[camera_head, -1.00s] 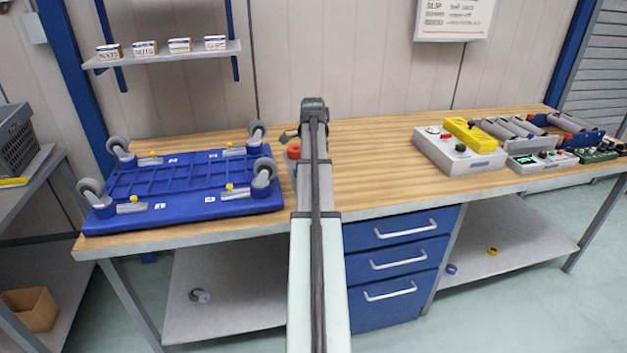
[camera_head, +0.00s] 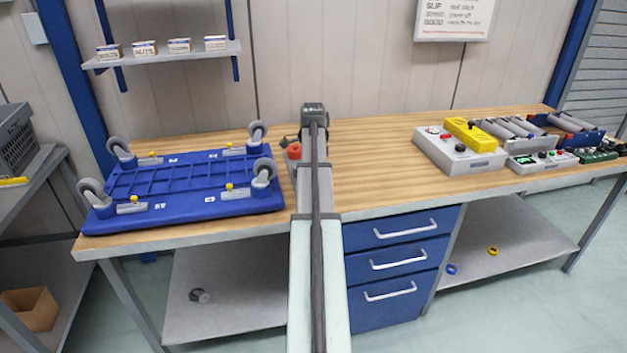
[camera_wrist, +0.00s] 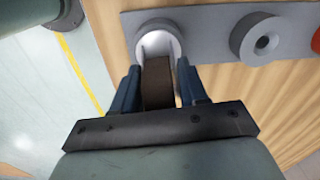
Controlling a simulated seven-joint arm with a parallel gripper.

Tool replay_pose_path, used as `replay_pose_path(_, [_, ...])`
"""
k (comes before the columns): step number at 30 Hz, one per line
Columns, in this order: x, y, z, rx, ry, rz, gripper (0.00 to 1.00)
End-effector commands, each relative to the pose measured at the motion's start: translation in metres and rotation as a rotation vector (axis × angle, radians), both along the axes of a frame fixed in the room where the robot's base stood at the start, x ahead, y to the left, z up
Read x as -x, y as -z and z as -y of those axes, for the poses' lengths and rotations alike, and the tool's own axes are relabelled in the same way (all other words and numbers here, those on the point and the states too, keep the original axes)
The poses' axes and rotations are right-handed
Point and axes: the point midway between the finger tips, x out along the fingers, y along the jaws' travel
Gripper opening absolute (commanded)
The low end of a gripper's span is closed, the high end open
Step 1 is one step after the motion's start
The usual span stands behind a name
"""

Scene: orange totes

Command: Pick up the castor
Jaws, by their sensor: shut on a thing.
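In the wrist view, a castor (camera_wrist: 157,84) with a dark wheel and a pale grey mount sits between the two blue fingers of my gripper (camera_wrist: 160,72). The fingers are shut on the wheel from both sides. The mount is at the near end of a grey plate (camera_wrist: 212,22) on the wooden bench; I cannot tell whether it still touches the plate. In the head view my own arm hides the gripper and this castor.
An upturned blue trolley (camera_head: 150,186) with several castors lies on the bench's left. A grey ring (camera_wrist: 262,40) and an orange part (camera_wrist: 317,40) sit beyond the castor. A yellow-and-grey control box (camera_head: 462,150) stands right.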

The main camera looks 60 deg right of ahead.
Motion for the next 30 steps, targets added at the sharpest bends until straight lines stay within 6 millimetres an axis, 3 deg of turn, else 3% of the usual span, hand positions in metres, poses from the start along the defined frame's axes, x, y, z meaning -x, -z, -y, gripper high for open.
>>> replay_pose_path(3, [0.000,0.000,0.000,0.000,0.000,0.000,0.00])
replay_pose_path(14, [0.000,-0.005,0.000,0.001,0.000,0.001,0.00])
replay_pose_path(30, [-0.001,-0.082,0.001,0.002,0.000,0.001,0.00])
